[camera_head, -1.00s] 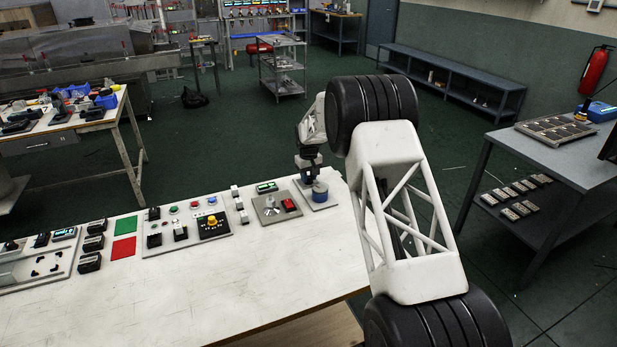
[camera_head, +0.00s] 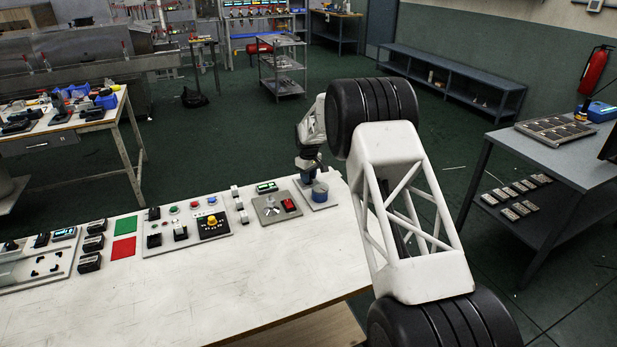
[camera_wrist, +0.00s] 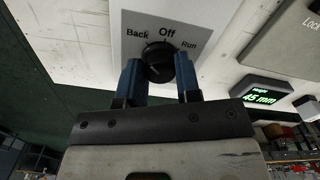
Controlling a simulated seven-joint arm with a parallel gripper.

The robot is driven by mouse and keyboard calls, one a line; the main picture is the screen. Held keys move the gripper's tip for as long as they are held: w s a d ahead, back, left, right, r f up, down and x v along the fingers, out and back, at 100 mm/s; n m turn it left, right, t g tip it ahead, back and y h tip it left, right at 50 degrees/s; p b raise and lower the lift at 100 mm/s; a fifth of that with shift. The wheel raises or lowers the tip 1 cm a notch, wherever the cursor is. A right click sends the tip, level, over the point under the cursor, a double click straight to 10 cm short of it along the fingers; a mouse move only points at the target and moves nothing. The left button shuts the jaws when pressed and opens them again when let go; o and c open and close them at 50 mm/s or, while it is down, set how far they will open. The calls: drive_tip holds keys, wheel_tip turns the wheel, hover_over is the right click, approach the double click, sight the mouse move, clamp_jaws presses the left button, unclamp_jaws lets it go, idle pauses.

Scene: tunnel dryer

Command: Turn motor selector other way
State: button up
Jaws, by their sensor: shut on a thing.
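The motor selector is a black round knob (camera_wrist: 157,56) on a light plate (camera_wrist: 205,24) marked Back, Off and Run in the wrist view. A pale mark shows on the knob, but I cannot tell for sure which label it points to. My gripper (camera_wrist: 159,76) has blue fingers, one on each side of the knob, and is shut on it. In the head view my gripper (camera_head: 318,188) is down at the selector's plate (camera_head: 324,202) at the bench's far right corner. There the fingers and wrist hide the knob.
Further left is a panel with a yellow-topped knob (camera_head: 212,221). The bench's front (camera_head: 220,290) is bare.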

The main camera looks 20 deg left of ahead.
drive_tip(key=o, duration=0.9)
drive_tip(key=shift+r, duration=0.15)
drive_tip(key=shift+r, duration=3.8)
